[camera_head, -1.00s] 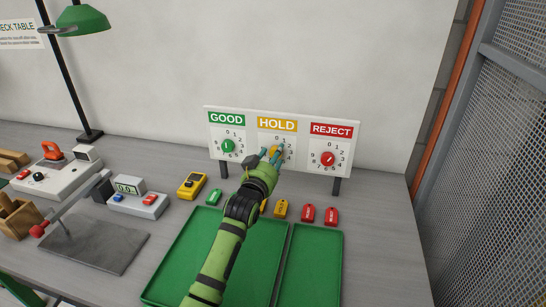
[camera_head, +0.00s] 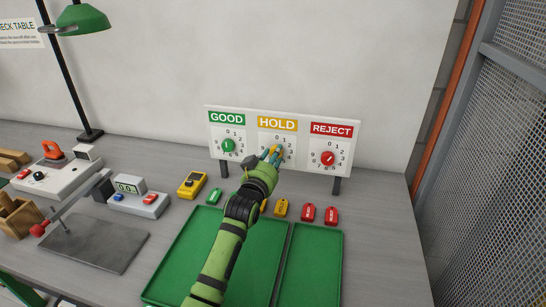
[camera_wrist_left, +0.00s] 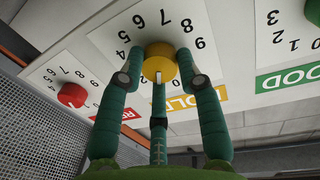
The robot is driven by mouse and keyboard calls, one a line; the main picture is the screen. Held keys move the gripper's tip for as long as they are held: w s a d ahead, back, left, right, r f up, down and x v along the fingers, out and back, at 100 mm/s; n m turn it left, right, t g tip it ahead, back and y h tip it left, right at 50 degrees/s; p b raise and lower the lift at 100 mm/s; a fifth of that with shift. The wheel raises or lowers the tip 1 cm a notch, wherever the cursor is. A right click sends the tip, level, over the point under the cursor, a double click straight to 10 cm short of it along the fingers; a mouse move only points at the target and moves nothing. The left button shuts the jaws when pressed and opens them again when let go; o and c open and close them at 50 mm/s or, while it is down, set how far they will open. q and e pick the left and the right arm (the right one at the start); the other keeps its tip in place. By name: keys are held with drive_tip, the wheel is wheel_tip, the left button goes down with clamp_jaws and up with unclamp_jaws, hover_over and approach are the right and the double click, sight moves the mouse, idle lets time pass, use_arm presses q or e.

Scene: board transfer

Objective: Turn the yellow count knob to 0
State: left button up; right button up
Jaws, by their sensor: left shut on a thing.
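The yellow knob (camera_wrist_left: 160,62) sits on the white HOLD dial in the middle of the count board (camera_head: 212,170). In the head view it is mostly behind my fingers. My left gripper (camera_head: 273,154) is at the HOLD dial, with its arm reaching up from the lower middle. In the left wrist view the gripper's teal fingers (camera_wrist_left: 160,85) are shut around the yellow knob. The HOLD digits show upside down there, several of them above and beside the knob. I cannot read which number the knob points to. My right gripper is not in view.
The green GOOD knob (camera_head: 228,146) and red REJECT knob (camera_head: 327,158) flank the HOLD dial. The table's right side is clear.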

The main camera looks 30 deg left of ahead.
use_arm(q)
drive_tip(key=shift+r+n+t+p, duration=0.15)
drive_tip(key=shift+n+p, duration=0.05)
drive_tip(key=shift+n, duration=1.05)
drive_tip(key=shift+r+n+t+p, duration=0.15)
drive_tip(key=shift+n, duration=1.1)
drive_tip(key=shift+a+r+n, duration=0.1)
drive_tip(key=shift+n, duration=0.2)
drive_tip(key=o, duration=1.2)
drive_tip(key=shift+c, duration=0.2)
drive_tip(key=shift+f, duration=0.25)
drive_tip(key=s+d, duration=0.2)
drive_tip(key=s, duration=0.9)
drive_tip(key=shift+s+f, duration=0.35)
drive_tip(key=shift+s, duration=0.05)
